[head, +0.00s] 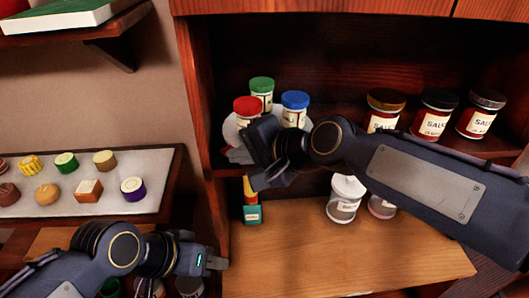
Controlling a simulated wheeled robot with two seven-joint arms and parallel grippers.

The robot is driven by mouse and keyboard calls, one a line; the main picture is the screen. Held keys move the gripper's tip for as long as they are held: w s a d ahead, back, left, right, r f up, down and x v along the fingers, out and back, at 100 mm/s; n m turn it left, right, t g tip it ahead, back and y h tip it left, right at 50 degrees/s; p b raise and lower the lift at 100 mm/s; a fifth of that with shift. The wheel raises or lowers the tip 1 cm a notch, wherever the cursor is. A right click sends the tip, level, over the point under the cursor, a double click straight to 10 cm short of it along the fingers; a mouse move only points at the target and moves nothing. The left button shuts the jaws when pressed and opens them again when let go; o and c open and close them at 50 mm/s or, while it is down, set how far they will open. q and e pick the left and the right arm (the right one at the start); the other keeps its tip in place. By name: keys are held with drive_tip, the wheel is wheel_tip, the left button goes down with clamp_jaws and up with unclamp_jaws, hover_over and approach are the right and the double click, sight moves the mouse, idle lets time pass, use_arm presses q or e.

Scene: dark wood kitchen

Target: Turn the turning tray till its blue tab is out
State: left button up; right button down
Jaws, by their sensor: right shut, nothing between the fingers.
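The turning tray (231,130) is a pale round disc on the cabinet shelf. It carries a red-lidded jar (247,111), a green-lidded jar (262,94) and a blue-lidded jar (294,108). I see no blue tab; my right gripper and wrist hide the tray's front right part. My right gripper (239,155) is shut and empty at the tray's front edge; I cannot tell whether it touches. My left gripper (217,263) is low at the left, away from the tray, and its opening is not clear.
Several dark-lidded jars (434,113) stand right on the shelf. A board with small items (105,182) is at left. The counter's front middle is clear.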

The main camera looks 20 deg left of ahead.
drive_tip(key=shift+w+a+p, duration=0.25)
drive_tip(key=shift+a+p, duration=0.3)
drive_tip(key=shift+a, duration=0.7)
